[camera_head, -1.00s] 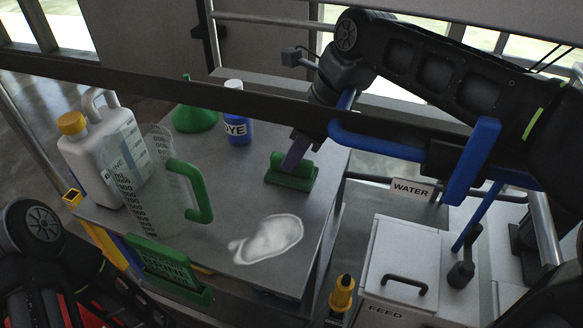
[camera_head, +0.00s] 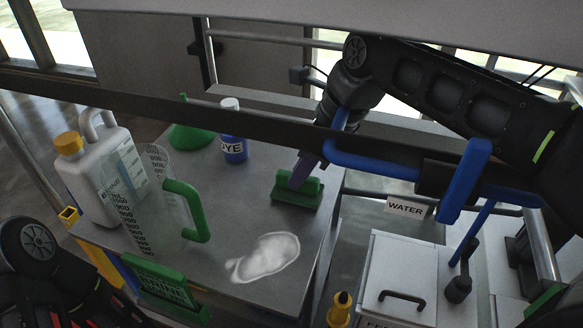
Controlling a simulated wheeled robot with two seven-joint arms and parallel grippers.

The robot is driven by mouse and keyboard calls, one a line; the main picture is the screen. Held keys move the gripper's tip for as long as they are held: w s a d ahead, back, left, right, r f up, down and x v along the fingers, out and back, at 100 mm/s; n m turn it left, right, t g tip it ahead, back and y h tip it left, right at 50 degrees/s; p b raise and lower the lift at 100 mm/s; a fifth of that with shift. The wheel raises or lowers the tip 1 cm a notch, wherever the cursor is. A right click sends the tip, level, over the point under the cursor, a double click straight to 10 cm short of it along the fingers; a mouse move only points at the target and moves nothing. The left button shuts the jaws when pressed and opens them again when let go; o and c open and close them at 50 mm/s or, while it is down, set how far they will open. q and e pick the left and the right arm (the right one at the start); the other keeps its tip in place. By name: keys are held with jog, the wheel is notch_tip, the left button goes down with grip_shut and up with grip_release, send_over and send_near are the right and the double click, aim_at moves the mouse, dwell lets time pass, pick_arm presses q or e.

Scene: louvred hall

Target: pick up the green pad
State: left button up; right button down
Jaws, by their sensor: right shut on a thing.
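The green pad (camera_head: 297,192) is a small green block at the right edge of the grey table, near the dye bottle. My right gripper (camera_head: 304,170) reaches down to it from above, with its purple-grey fingers at the pad's upper part. It is shut on the pad, which still appears at the table top; I cannot tell whether it touches it. My left arm shows at the lower left, but its gripper is out of view.
On the table (camera_head: 215,250) stand a white jug with a yellow cap (camera_head: 95,165), a clear measuring jug with a green handle (camera_head: 155,205), a green funnel-like thing (camera_head: 190,136) and a blue DYE bottle (camera_head: 233,140). A white patch (camera_head: 265,257) lies in front. A FEED bin (camera_head: 400,275) stands right.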

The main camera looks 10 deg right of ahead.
jog(key=s+d, duration=0.8)
jog(key=d, duration=0.5)
jog(key=shift+s+d+p, duration=0.35)
jog(key=shift+p, duration=0.05)
jog(key=c, duration=1.9)
grip_release()
grip_shut()
jog(key=shift+f, duration=0.15)
